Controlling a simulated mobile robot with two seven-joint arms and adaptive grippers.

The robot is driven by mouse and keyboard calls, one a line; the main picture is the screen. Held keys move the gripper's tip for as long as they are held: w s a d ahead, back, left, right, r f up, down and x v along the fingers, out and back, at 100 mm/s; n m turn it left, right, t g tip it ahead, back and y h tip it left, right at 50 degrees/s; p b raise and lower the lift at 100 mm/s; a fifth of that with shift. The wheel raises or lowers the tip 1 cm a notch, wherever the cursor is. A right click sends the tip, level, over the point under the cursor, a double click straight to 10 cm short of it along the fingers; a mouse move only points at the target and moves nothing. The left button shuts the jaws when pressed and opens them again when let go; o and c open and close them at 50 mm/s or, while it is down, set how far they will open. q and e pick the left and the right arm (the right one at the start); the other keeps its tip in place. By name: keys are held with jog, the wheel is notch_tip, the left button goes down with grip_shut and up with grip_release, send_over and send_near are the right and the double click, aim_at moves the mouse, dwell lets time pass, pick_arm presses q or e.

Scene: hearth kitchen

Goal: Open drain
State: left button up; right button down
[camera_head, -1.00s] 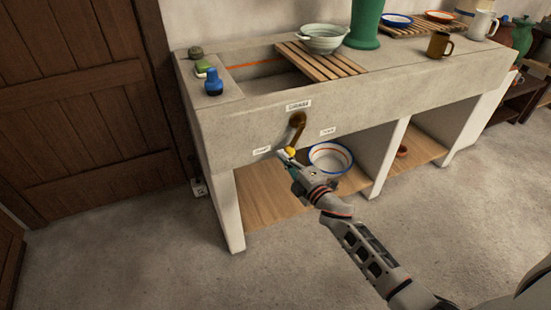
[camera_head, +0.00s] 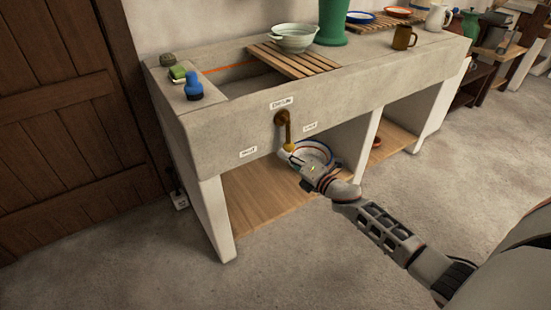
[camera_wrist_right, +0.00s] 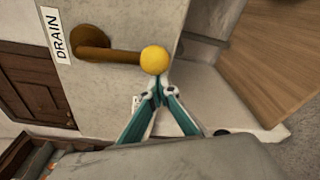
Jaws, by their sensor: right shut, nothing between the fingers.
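The drain lever (camera_head: 288,131) is a bronze handle with a yellow ball knob (camera_head: 289,147), on the front of the stone sink (camera_head: 235,133) below a DRAIN label (camera_head: 281,103). It hangs almost straight down, tilted slightly right, between two smaller labels too small to read. In the wrist view the lever (camera_wrist_right: 108,54) ends at the yellow knob (camera_wrist_right: 155,59). My right gripper (camera_head: 295,157) is shut and empty, its fingertips (camera_wrist_right: 157,88) right at the knob; I cannot tell if they touch. My left gripper is out of view.
A blue-rimmed white basin (camera_head: 315,150) stands on the wooden shelf (camera_head: 255,200) under the sink, behind my right gripper. A wooden rack (camera_head: 290,62) and a pale bowl (camera_head: 293,38) are on top. The floor in front is clear.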

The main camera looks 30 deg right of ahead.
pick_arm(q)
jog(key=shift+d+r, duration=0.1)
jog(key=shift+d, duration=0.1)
pick_arm(e)
jog(key=d+n, duration=0.4)
jog(key=d, duration=0.1)
jog(key=shift+w+d+r+n+g+h, duration=0.15)
jog(key=shift+d+r+n+g+h, duration=0.15)
jog(key=shift+n+h, duration=0.1)
jog(key=shift+r, duration=0.1)
